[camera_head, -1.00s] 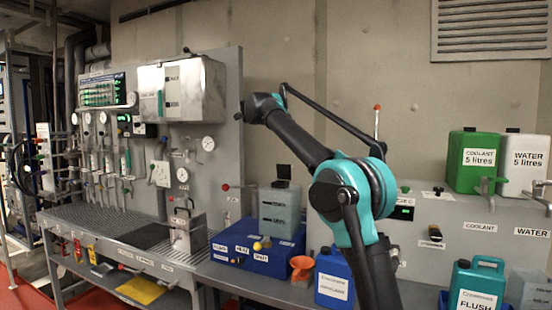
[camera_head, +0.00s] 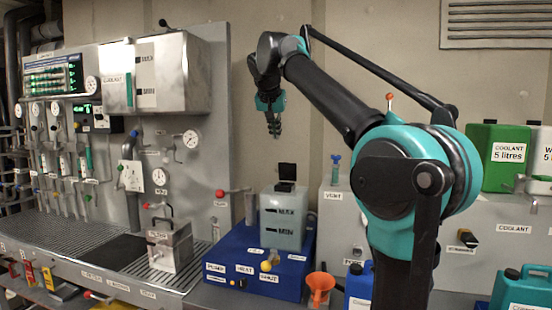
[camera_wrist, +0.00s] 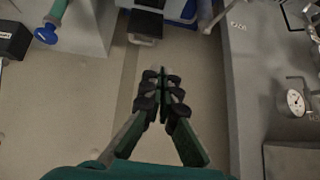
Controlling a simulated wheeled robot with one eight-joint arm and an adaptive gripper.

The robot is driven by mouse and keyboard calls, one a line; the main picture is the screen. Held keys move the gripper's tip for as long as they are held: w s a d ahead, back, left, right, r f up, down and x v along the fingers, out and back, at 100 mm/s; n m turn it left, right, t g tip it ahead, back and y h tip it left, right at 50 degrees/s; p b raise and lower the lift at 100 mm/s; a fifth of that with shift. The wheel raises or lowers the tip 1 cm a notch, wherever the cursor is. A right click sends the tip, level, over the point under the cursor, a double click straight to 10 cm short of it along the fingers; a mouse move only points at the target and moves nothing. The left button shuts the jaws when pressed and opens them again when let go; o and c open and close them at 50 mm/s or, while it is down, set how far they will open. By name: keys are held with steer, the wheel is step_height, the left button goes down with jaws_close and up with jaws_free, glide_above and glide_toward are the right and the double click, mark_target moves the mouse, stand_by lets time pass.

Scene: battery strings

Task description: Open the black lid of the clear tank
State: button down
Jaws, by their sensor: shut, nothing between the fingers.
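The clear tank (camera_head: 283,222), marked MAX and MIN, stands on a blue unit (camera_head: 236,262) in the middle of the head view. A small black lid (camera_head: 287,171) shows at its top, standing up like a flap above a darker rim. In the wrist view a black piece that looks like this lid (camera_wrist: 146,24) is at the top, beyond the fingertips. My gripper (camera_head: 274,130) points down, above and slightly left of the tank, clear of the lid. Its fingers are together and empty; the wrist view shows the fingertips (camera_wrist: 162,75) close together.
A red-handled lever (camera_head: 222,193) and a clear upright tube (camera_head: 251,208) stand left of the tank. An orange funnel (camera_head: 319,287) is in front at right. A metal filter box (camera_head: 170,247) sits on the bench. A gauge panel (camera_head: 190,142) rises behind at left.

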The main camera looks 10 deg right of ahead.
mark_target(289, 170)
steer(key=s+d+x, duration=0.1)
steer(key=d+x, duration=0.2)
steer(key=x, duration=1)
steer(key=shift+w+f+h, duration=0.25)
steer(key=shift+f+h, duration=0.15)
steer(key=shift+w+d+g, duration=0.1)
steer(key=shift+g, duration=0.2)
steer(key=shift+w+d+f+g, duration=0.1)
steer(key=shift+w+d+g, duration=0.05)
steer(key=shift+w+g, duration=0.15)
steer(key=shift+w+d+f+g, duration=0.1)
steer(key=shift+w+d+g, duration=0.1)
steer(key=shift+w, duration=0.25)
steer(key=shift+r, duration=0.1)
